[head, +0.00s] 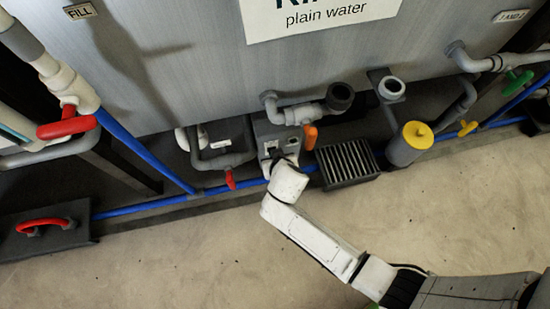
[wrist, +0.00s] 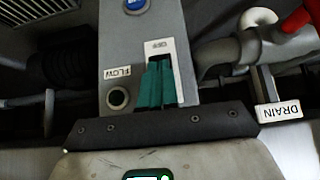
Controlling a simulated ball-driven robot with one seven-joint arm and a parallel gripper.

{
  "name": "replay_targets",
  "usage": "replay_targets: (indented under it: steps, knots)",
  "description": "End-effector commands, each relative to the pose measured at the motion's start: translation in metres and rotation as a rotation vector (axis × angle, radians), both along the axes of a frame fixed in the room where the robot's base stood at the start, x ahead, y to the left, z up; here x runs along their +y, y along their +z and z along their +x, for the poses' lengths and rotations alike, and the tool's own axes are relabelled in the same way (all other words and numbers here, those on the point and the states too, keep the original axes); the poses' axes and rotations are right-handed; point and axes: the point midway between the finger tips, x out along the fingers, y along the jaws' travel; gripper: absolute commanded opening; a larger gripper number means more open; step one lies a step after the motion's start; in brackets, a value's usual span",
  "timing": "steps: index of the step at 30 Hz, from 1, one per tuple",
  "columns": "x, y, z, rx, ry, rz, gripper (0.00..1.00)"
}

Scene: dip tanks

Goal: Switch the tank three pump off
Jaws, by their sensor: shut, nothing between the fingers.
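The pump box is a grey housing (head: 262,130) at the foot of the tank marked "plain water"; it also fills the middle of the wrist view (wrist: 120,50). On it is a white switch plate (wrist: 160,46) with an upside-down "OFF" label. My gripper (wrist: 162,82) has its teal fingers together and empty, over the slot in the plate. They hide most of the switch, so its position and any contact cannot be told. Beside it are a "FLOW" label (wrist: 117,72) and a round grey indicator (wrist: 118,97) that looks unlit. In the head view my wrist hides the fingers.
An orange handle (head: 310,137) stands right of the box, with a dark grate (head: 347,164) beyond. A red drain lever (head: 230,179) and grey pipes are close on the left. A blue pipe (head: 140,152) runs along the floor. Open floor (head: 160,260) lies in front.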

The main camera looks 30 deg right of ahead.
Motion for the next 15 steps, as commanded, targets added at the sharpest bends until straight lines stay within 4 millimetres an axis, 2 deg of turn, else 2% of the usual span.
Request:
replay_targets:
  steps: [1,3,5,15]
  knots:
    - [-0.0006,-0.0134,-0.0022,-0.037,-0.001,-0.013,0.00]
    - [-0.0002,-0.0151,-0.0030,-0.088,0.000,-0.030,0.00]
    - [-0.0006,-0.0166,-0.0039,-0.130,-0.001,-0.045,0.00]
    - [0.0013,-0.0123,-0.0044,-0.127,-0.001,-0.041,0.00]
